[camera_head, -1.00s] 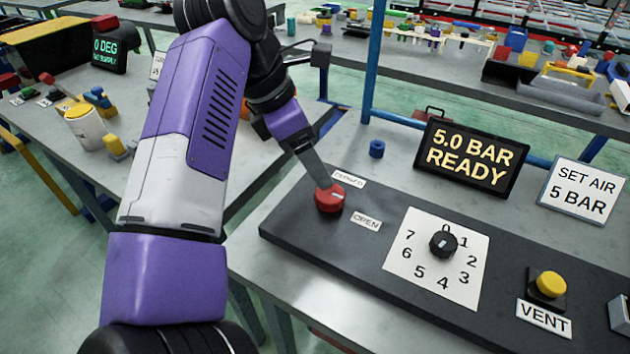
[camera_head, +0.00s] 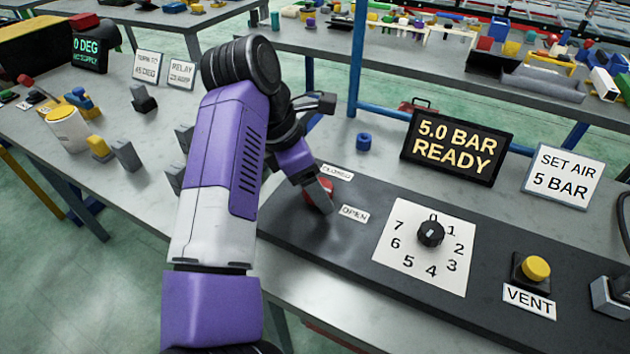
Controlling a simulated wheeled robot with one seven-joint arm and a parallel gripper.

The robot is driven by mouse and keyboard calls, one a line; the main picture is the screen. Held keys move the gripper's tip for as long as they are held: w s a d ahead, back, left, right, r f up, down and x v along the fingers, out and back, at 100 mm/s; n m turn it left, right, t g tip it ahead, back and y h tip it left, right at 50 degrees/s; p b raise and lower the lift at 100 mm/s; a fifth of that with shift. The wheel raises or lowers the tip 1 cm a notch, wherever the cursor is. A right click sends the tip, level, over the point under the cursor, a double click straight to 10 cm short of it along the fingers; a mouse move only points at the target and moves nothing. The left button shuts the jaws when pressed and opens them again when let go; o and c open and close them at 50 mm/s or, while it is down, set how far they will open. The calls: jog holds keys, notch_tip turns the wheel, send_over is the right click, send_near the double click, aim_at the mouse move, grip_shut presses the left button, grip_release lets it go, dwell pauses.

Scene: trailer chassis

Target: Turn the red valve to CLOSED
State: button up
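The red valve (camera_head: 313,201) sits near the left end of the dark panel, partly covered by my gripper. A CLOSED label (camera_head: 336,172) lies above it and an OPEN label (camera_head: 354,214) to its right. My gripper (camera_head: 320,192) is down at the valve, with a grey finger across its top and right side. Only one finger shows clearly, so I cannot tell whether the fingers grip the valve. The valve's pointer mark is hidden. A display (camera_head: 457,147) reads "5.0 BAR READY".
A numbered dial (camera_head: 431,234) and a yellow VENT button (camera_head: 536,268) are to the right on the dark panel (camera_head: 330,244). A "SET AIR 5 BAR" sign (camera_head: 560,175) and a blue cylinder (camera_head: 363,142) stand behind. A blue post (camera_head: 357,60) rises at the back.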

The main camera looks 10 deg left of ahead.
jog(key=c, duration=1.4)
jog(key=n+t+y, duration=0.1)
jog(key=n, duration=0.3)
jog(key=shift+s+n+b, duration=0.15)
jog(key=shift+n+b, duration=0.15)
jog(key=shift+b, duration=0.05)
jog(key=n+y, duration=0.1)
jog(key=n, duration=0.1)
jog(key=n+t+b, duration=0.1)
jog(key=n, duration=0.1)
jog(key=shift+d+f+n+y+b, duration=0.1)
jog(key=shift+d+n+y+b, duration=0.05)
jog(key=shift+n+y+b, duration=0.2)
jog(key=n+y+b, duration=0.2)
jog(key=n, duration=0.2)
jog(key=shift+d, duration=0.1)
jog(key=shift+d+n+y+b, duration=0.1)
jog(key=shift+n+y+b, duration=0.55)
jog(key=shift+n+b, duration=1.2)
jog(key=shift+n+p, duration=0.55)
jog(key=shift+n, duration=0.05)
